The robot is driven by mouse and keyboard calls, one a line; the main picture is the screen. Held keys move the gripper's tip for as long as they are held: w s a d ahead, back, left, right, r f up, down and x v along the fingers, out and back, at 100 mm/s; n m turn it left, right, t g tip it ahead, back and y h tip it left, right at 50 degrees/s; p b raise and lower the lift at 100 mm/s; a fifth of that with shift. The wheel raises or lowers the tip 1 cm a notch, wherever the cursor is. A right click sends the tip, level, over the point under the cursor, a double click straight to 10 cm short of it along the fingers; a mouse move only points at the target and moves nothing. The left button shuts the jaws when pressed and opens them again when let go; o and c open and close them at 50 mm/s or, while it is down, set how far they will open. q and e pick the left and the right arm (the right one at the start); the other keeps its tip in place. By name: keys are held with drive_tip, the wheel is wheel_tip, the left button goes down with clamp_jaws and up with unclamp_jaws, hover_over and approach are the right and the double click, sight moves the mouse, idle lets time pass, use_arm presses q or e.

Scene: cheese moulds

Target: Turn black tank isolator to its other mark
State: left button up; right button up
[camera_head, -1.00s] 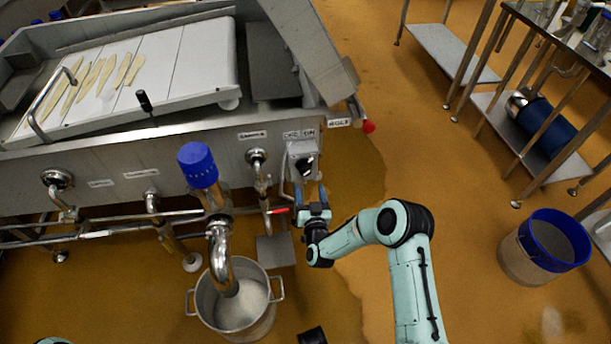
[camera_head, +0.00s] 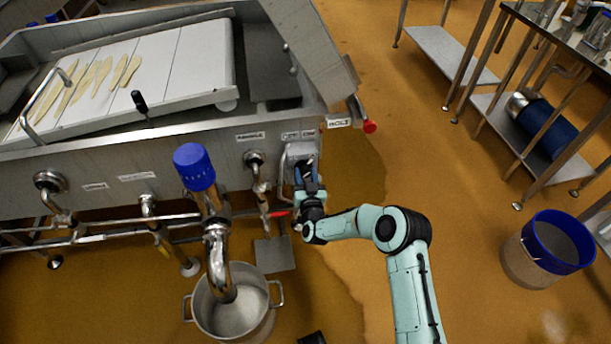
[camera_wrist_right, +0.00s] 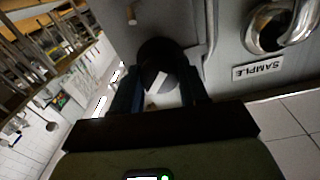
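The black isolator (camera_wrist_right: 158,64) is a round dark knob with a white mark on its face, seen in the right wrist view. It sits on a grey box (camera_head: 299,150) on the tank's front wall. In the head view my right gripper (camera_head: 306,172) is at this box and mostly covers the knob. In the wrist view the blue-black fingers of my right gripper (camera_wrist_right: 160,90) stand apart, one on each side of the knob. I cannot make out whether they touch it. Two small labels (camera_head: 299,134) are above the box. My left gripper is not in view.
A SAMPLE label (camera_wrist_right: 257,69) and steel valve (camera_wrist_right: 277,25) are beside the box. A pipe with a red handle (camera_head: 277,213) runs below left. A steel pot (camera_head: 258,323) stands on the floor under a blue-capped pipe (camera_head: 196,168).

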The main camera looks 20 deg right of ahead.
drive_tip(key=shift+n, duration=0.4)
drive_tip(key=n, duration=0.3)
drive_tip(key=shift+a, duration=0.1)
drive_tip(key=n, duration=0.5)
drive_tip(key=shift+n, duration=0.3)
drive_tip(key=n, duration=0.4)
drive_tip(key=shift+f+n+t, duration=0.1)
drive_tip(key=shift+n+t, duration=0.2)
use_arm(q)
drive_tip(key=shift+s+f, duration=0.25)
use_arm(e)
drive_tip(key=n, duration=0.4)
drive_tip(key=shift+n, duration=0.3)
drive_tip(key=o, duration=1.1)
drive_tip(key=shift+c, duration=0.2)
